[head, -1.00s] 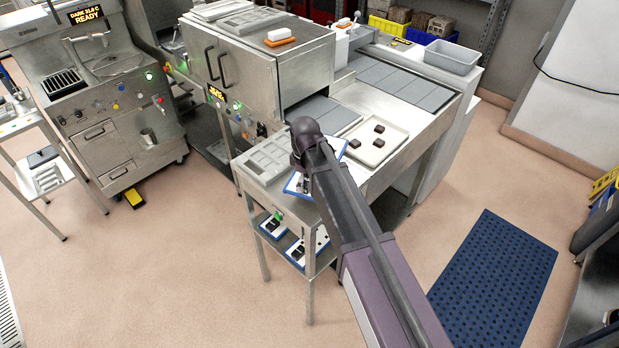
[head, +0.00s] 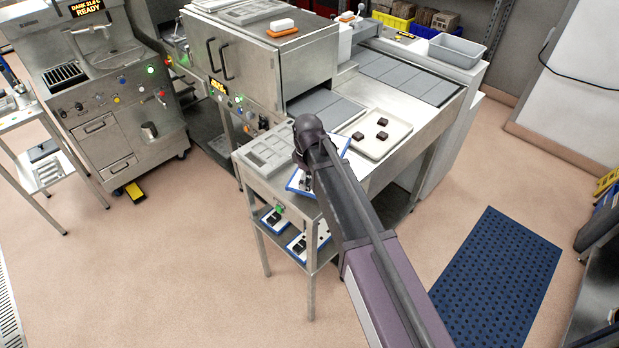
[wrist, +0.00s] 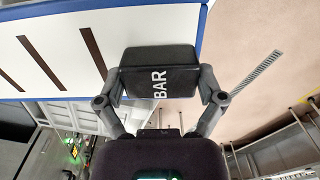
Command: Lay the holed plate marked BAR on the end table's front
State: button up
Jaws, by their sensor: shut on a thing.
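The plate marked BAR (wrist: 55,62) is white with a blue edge and dark slots in the wrist view. My gripper (wrist: 160,88) is shut on its black grip block (wrist: 143,60), which bears the word BAR. In the head view a blue-edged part of the plate (head: 294,181) shows over the front part of the steel end table (head: 262,181). My arm covers much of the plate and the gripper there. I cannot tell whether the plate touches the table top.
A grey mould (head: 267,152) lies on the end table, left of the plate. Other blue-edged plates (head: 303,247) lie on its lower shelf. A cream tray (head: 352,133) with several dark pieces stands behind, beside a steel oven-like cabinet (head: 247,72).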

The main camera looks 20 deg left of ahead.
jog(key=shift+f+b, duration=1.8)
jog(key=shift+f, duration=0.3)
jog(key=shift+f+b, duration=0.5)
jog(key=o, duration=1)
